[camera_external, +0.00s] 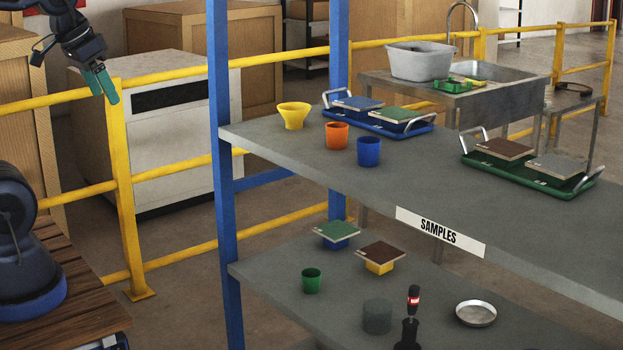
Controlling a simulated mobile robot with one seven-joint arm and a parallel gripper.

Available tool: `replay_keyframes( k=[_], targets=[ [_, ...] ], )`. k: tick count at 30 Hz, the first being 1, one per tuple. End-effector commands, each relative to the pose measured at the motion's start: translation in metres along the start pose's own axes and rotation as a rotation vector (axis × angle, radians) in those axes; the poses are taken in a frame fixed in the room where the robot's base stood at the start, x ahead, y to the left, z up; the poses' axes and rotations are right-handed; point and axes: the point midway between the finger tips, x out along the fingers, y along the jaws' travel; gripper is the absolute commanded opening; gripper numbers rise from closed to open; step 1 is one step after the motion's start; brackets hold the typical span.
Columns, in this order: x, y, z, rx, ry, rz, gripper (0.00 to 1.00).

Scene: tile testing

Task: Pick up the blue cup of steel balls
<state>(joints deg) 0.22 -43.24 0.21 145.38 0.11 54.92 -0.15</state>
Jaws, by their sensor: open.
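The blue cup (369,152) stands upright on the grey upper shelf (420,180), near its front edge. Its contents are too small to make out, so I cannot tell whether steel balls are in it. An orange cup (336,136) stands just to its left, close beside it. My gripper (103,84), with green fingers, hangs at the upper left, in front of the yellow railing in the picture and well away from the shelf. It is open, and nothing shows between its fingers.
A yellow cup (294,116) stands left of the orange one. A blue tray (376,123) with tiles lies behind the cups. A green tray (525,178) with tiles lies to the right. A blue upright post (219,140) rises at the shelf's left end, between my gripper and the cups in the picture.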

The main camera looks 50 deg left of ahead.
Motion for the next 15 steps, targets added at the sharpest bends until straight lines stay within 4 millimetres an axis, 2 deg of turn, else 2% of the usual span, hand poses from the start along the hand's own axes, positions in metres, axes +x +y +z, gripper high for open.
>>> replay_keyframes(
  k=[2,10,15],
  targets=[
    [0.0,0.0,0.0,0.0,0.0,0.0,0.7],
    [0.0,0.0,-0.001,0.002,0.0,0.001,0.7],
    [0.001,0.007,-0.02,0.046,-0.006,0.028,0.7]
  ],
)
